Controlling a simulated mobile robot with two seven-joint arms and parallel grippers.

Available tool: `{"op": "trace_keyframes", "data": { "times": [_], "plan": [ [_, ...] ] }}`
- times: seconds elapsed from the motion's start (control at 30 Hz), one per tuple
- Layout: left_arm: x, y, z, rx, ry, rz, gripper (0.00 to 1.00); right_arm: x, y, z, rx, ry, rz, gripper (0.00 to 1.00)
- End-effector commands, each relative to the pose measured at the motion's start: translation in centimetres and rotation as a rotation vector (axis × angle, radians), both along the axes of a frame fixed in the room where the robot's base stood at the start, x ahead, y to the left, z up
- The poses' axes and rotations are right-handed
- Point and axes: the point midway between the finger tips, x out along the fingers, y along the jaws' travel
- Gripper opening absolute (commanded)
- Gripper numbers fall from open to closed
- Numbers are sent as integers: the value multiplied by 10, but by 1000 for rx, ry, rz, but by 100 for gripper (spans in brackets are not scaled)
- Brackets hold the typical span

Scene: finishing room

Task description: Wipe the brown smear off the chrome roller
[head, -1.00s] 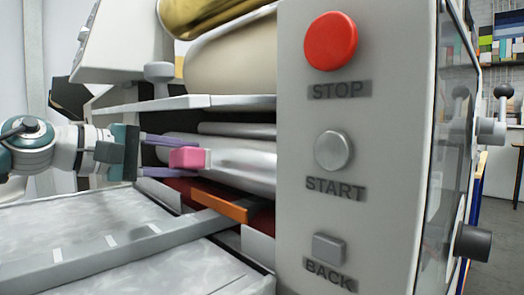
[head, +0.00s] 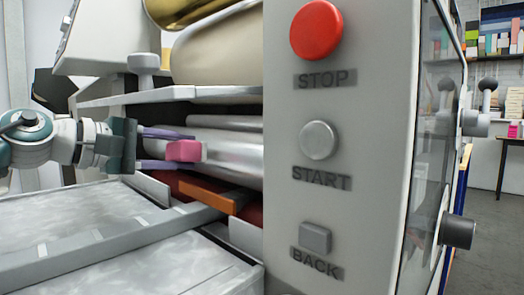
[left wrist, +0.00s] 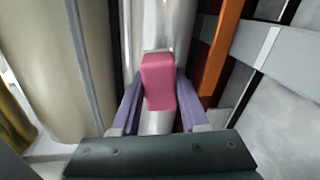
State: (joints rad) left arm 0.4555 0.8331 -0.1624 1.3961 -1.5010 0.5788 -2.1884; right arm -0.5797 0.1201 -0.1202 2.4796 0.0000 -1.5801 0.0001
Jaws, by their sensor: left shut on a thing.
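The chrome roller (head: 236,150) lies inside the machine, below a tan roller, and its right part is hidden behind the control panel. My left gripper (head: 176,150) is shut on a pink block (head: 184,151) and holds it in front of the roller. In the left wrist view the pink block (left wrist: 158,82) sits between the purple fingers, over the shiny chrome roller (left wrist: 154,122). I cannot tell whether the block touches the roller. I see no brown smear on the parts of the roller in view. My right gripper is not in view.
The control panel (head: 345,150) with STOP, START and BACK buttons stands close on the right. An orange bar (head: 215,196) lies below the roller. A grey slatted table (head: 100,220) fills the lower left. A shelf edge (head: 180,93) runs above the gripper.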

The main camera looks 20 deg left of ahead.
Motion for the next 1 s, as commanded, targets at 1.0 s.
{"op": "trace_keyframes", "data": {
  "times": [1.0],
  "plan": [
    [13, -11, -1, 0, 2, -1, 0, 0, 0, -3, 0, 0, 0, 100]
  ]
}}
